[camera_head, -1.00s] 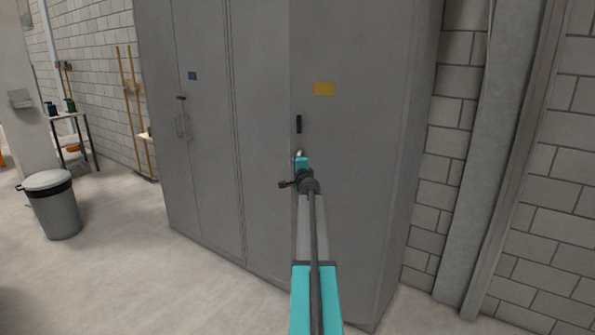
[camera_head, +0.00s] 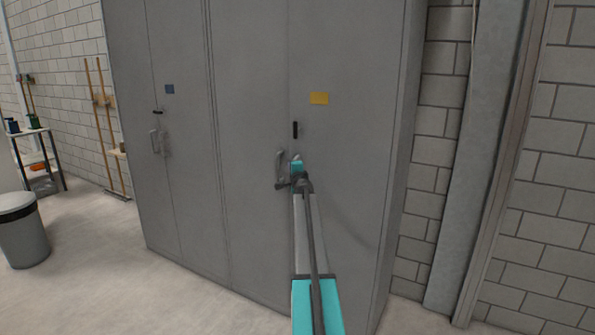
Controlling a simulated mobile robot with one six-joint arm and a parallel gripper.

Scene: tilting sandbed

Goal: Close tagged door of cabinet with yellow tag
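The grey cabinet door with the yellow tag (camera_head: 319,98) is on the right half of the right-hand cabinet. The tagged door (camera_head: 345,190) looks flush or nearly flush with the door to its left; a small gap cannot be ruled out. A black latch (camera_head: 295,130) sits below the tag near the door's left edge. A grey handle (camera_head: 280,166) shows just left of my gripper. My gripper (camera_head: 292,178) is at handle height by the seam, in front of or against the tagged door. Its fingers are too small and partly hidden to tell open from shut.
A cabinet with a blue tag (camera_head: 169,89) stands on the left, its doors shut. A block wall (camera_head: 550,200) and a pillar (camera_head: 480,150) are on the right.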

